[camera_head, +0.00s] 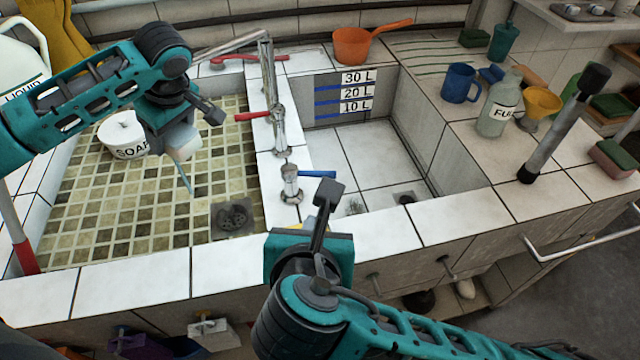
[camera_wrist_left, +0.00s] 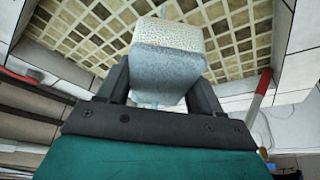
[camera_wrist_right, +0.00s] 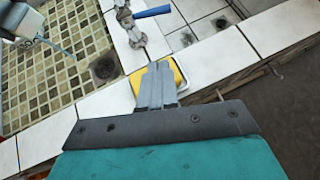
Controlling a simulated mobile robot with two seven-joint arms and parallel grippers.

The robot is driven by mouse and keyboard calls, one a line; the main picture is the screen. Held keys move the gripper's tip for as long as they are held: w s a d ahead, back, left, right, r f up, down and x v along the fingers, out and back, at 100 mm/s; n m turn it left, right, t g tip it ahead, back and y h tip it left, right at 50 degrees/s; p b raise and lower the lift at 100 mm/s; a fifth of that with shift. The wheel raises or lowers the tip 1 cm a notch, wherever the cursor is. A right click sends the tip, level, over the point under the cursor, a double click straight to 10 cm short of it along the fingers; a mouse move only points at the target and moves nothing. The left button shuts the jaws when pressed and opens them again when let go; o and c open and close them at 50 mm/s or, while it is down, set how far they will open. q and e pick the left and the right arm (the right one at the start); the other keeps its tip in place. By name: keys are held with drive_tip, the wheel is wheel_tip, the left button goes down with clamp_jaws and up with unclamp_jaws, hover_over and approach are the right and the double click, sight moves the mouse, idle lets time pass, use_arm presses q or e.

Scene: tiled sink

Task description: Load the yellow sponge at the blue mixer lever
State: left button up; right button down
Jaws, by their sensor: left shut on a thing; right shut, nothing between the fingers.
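The yellow sponge (camera_wrist_right: 179,72) lies on the white tiled ledge in front of the blue mixer lever (camera_head: 317,173), mostly hidden behind my right fingers. The lever also shows in the right wrist view (camera_wrist_right: 152,12). My right gripper (camera_wrist_right: 157,72) is shut and empty, pointing down over the sponge. I cannot tell whether its fingers touch it. In the head view this gripper (camera_head: 326,195) is just in front of the mixer. My left gripper (camera_head: 176,138) is shut on a pale blue-white block (camera_wrist_left: 168,65), above the left basin. A thin blue line hangs below the block.
A white soap tub (camera_head: 122,135) stands in the mosaic basin (camera_head: 75,225). The right basin (camera_head: 375,150) looks empty. A blue mug (camera_head: 460,84), a bottle (camera_head: 498,105) and a yellow funnel (camera_head: 541,102) crowd the right counter.

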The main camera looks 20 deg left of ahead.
sight(310, 173)
drive_tip(key=x, duration=0.9)
drive_tip(key=shift+f, duration=0.2)
drive_tip(key=w, duration=0.3)
drive_tip(key=shift+w+a+r, duration=0.15)
drive_tip(key=shift+w+a, duration=0.1)
drive_tip(key=shift+a, duration=0.1)
drive_tip(key=shift+w+a+r, duration=0.1)
drive_tip(key=shift+w, duration=0.35)
drive_tip(key=shift+w+d, duration=0.15)
drive_tip(key=shift+w, duration=0.4)
drive_tip(key=shift+w+d, duration=0.2)
drive_tip(key=shift+w, duration=0.35)
drive_tip(key=shift+s, duration=0.1)
